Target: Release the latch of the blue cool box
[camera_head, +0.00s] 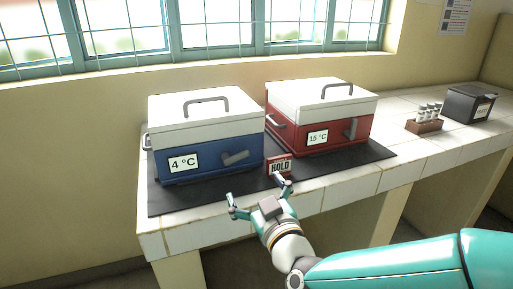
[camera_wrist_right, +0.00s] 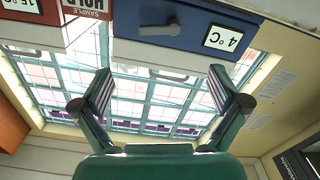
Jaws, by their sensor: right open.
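The blue cool box (camera_head: 207,151) has a white lid and a "4 °C" label, and stands on a black mat (camera_head: 176,200) at the left of the counter. Its lid looks shut. Its grey latch (camera_head: 235,158) is on the front face, right of the label, lying tilted slightly up to the right. The latch (camera_wrist_right: 158,28) also shows in the right wrist view, which is upside down. My right gripper (camera_head: 259,192) is open and empty, in front of the box and below the latch, apart from it. My left gripper is not in view.
A red cool box (camera_head: 293,137) labelled "15 °C" stands to the right, its latch upright. A small "HOLD" sign (camera_head: 280,165) stands between the boxes, close to my right gripper. A vial rack (camera_head: 425,126) and a dark box (camera_head: 469,103) stand farther right.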

